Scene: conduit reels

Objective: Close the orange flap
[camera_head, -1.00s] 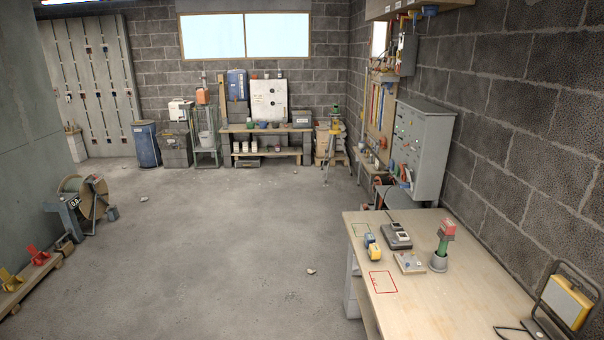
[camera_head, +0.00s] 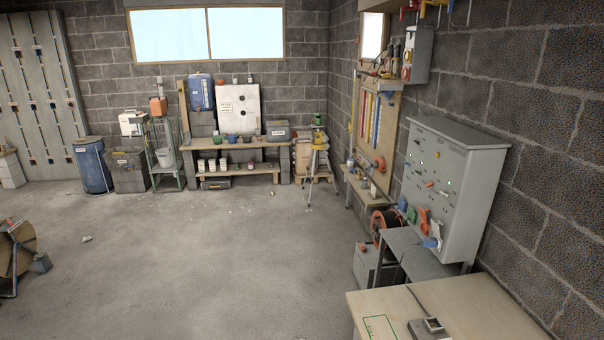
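I cannot make out an orange flap for certain. A grey wall box (camera_head: 417,55) high on the right wall has small orange-red parts on its front. It is too small to tell whether any of them is a flap, or open or shut. Neither of my grippers is in view.
A wooden table (camera_head: 476,306) fills the lower right corner. Behind it are a grey cabinet (camera_head: 465,190) on the right wall and an orange-black reel (camera_head: 384,226). A yellow tripod (camera_head: 318,160) stands farther back. A wooden reel (camera_head: 15,255) is at left.

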